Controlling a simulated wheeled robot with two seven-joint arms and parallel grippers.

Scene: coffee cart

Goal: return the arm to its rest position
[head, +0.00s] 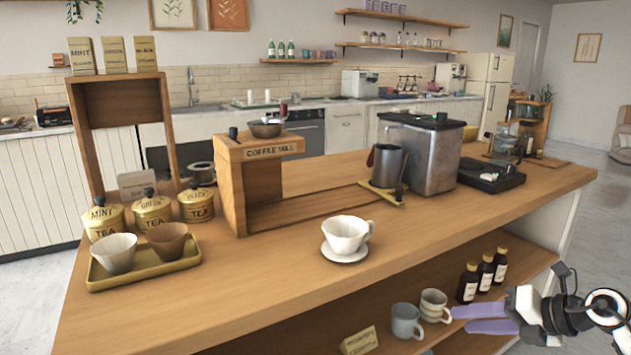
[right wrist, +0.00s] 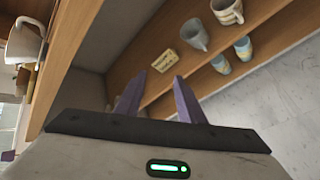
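My right gripper (head: 459,319) shows at the lower right of the head view, in front of the cart's lower shelves and below the counter top. In the right wrist view its two purple fingers (right wrist: 160,76) stand apart with nothing between them, so it is open and empty. My right arm comes in from the right edge. My left gripper and left arm are not in view.
Dark bottles (head: 486,274), a grey mug (head: 406,321) and a striped mug (head: 434,305) stand on the shelf near my right gripper. A white cup (head: 345,233) sits on the counter (head: 270,275) above. Open floor (right wrist: 285,95) lies outside the shelves.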

